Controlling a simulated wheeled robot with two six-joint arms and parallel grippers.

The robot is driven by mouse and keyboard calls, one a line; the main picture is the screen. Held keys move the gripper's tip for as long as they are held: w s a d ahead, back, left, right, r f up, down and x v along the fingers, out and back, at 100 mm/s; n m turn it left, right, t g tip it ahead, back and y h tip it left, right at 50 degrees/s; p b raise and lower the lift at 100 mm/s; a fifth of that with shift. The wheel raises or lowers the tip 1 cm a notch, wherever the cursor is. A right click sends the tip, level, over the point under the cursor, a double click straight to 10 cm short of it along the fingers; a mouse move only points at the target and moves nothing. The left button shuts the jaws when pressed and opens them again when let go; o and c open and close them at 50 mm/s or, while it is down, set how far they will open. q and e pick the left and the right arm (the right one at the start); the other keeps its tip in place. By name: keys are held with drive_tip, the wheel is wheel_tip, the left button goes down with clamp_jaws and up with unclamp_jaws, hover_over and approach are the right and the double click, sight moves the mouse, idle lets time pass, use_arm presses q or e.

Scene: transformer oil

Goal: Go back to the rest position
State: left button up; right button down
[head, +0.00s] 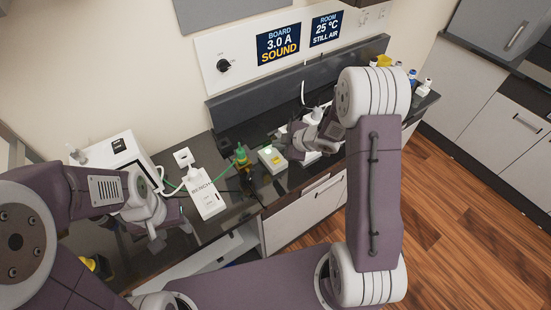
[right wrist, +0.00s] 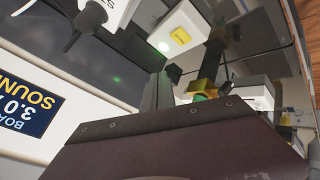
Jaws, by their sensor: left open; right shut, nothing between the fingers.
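My left gripper (head: 155,238) is over the left part of the dark bench, beside a white box-shaped instrument. It is open, and I see nothing held in it. My right gripper (head: 287,143) is over the middle of the bench, close to a small white box and a white power strip. It is shut and empty. In the right wrist view its dark body fills the bottom and its narrow fingers (right wrist: 160,92) point up toward the bench items. The arm partly hides the right side of the bench in the head view.
The dark bench (head: 235,218) holds a white instrument (head: 118,152), a labelled white unit (head: 207,197), a green-and-yellow plug (head: 241,156), a white box with a green light (head: 272,158) and a white power strip (head: 312,156). Small bottles (head: 425,87) stand far right. Wooden floor (head: 460,215) is clear.

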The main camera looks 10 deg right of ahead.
idle(0.4)
wheel_tip(320, 180, up, 7)
drive_tip(key=a+t+b, duration=0.2)
drive_tip(key=a, duration=0.1)
drive_tip(key=s+d+f+m+g+h, duration=0.2)
drive_tip(key=s+f+m+g, duration=0.1)
drive_tip(key=s+m, duration=0.5)
drive_tip(key=s+d+f+m+g+h, duration=0.2)
drive_tip(key=s+m+g, duration=0.3)
drive_tip(key=s, duration=1)
drive_tip(key=d+f+m, duration=0.1)
drive_tip(key=m, duration=0.1)
drive_tip(key=shift+s+f+m+g+h, duration=0.15)
drive_tip(key=shift+s+m+g+h, duration=0.15)
drive_tip(key=shift+m, duration=0.1)
drive_tip(key=shift+s, duration=0.1)
